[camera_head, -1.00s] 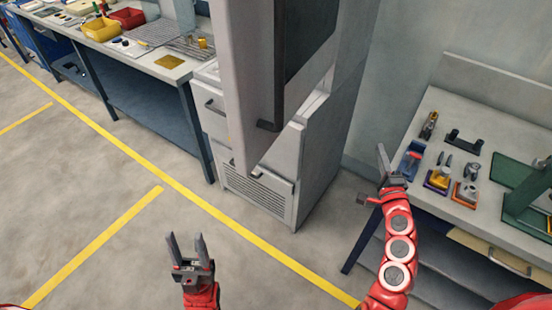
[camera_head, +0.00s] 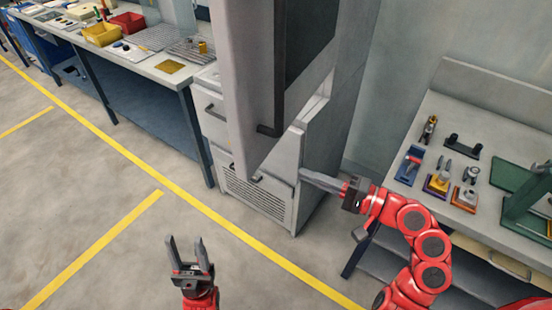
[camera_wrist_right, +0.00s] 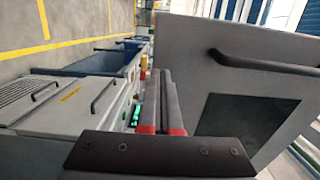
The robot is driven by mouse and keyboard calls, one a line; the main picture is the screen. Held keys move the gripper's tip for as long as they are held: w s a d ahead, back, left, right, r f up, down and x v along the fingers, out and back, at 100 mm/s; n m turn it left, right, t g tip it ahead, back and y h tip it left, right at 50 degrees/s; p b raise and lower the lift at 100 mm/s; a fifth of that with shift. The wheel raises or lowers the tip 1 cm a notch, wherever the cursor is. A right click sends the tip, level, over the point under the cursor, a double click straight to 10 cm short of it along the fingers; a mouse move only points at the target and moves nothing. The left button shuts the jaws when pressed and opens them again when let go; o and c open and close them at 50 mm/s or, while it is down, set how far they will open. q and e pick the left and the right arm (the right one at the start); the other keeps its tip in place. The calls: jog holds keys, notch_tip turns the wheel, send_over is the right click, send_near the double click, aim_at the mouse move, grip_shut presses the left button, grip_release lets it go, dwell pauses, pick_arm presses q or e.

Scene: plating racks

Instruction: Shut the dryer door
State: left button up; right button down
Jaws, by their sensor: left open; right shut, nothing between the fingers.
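The dryer is a tall grey cabinet (camera_head: 318,150) in the middle of the head view. Its door (camera_head: 243,90) stands open, swung out toward me, with a dark window (camera_head: 308,40) and a dark bar handle (camera_head: 277,110). The door (camera_wrist_right: 195,60) fills the right of the wrist view, with its handle (camera_wrist_right: 262,65) and window (camera_wrist_right: 240,125). My right gripper (camera_head: 305,177) is shut and empty, its tips by the cabinet's lower right side; I cannot tell if they touch. Its fingers (camera_wrist_right: 162,75) point left of the door in the wrist view. My left gripper (camera_head: 187,245) is open and empty over the floor.
A workbench (camera_head: 480,130) with small tools and fixtures stands at the right, near my right arm. A long bench (camera_head: 130,60) with trays and bins runs along the back left. The floor (camera_head: 90,180) at the left is clear, with yellow lines.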

aim_at(264, 158)
jog(key=p+x, duration=0.2)
jog(key=x, duration=0.6)
jog(key=shift+w+a, duration=0.2)
jog(key=shift+a, duration=0.05)
